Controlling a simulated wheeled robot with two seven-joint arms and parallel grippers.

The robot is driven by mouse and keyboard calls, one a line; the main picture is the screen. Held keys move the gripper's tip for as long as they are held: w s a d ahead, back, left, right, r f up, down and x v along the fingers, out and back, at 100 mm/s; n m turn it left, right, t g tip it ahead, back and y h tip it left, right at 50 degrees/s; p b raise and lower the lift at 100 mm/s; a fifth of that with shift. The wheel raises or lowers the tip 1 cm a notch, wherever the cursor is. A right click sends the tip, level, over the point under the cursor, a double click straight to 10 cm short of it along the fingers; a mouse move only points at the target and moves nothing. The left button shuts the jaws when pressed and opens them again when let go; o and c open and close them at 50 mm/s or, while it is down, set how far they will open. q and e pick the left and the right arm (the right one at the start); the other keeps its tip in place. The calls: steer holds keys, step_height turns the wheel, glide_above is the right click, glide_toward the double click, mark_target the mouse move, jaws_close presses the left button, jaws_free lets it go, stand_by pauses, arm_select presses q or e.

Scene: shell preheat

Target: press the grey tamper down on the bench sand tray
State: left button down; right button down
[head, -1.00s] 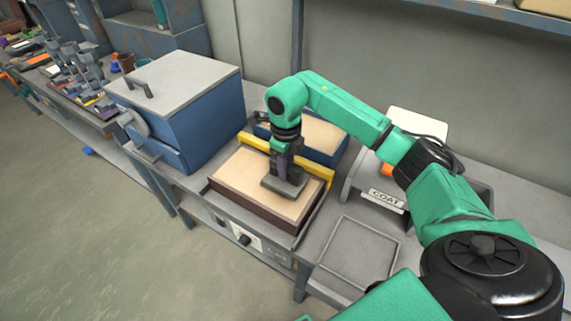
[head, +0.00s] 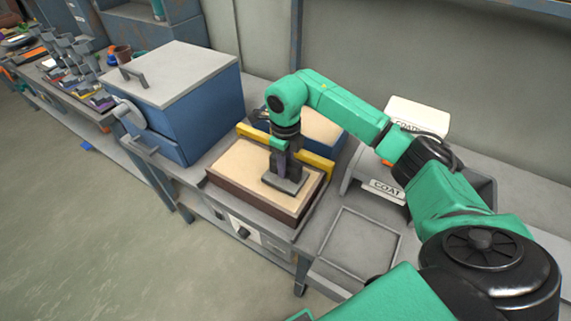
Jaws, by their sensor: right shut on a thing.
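The bench sand tray (head: 232,165) is a brown-sided box filled level with pale sand, on the grey bench in the middle of the head view. The grey tamper (head: 284,184) has a flat dark grey plate that lies low at the sand, toward the tray's right side. Whether its plate touches the sand all round I cannot tell. My right gripper (head: 284,160) points down over the tray and is shut on the tamper; its fingers partly hide the tamper's upper part. My left gripper is not in view.
A yellow bar (head: 318,167) runs behind the tray, with a blue sand-filled box (head: 325,132) beyond it. A blue oven-like box (head: 205,110) with a grey lid stands at left.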

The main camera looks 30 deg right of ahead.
steer(key=shift+f+b, duration=0.3)
steer(key=shift+f, duration=0.15)
stand_by(1.1)
step_height(320, 180, up, 7)
steer(key=p, duration=0.5)
steer(key=shift+r, duration=0.1)
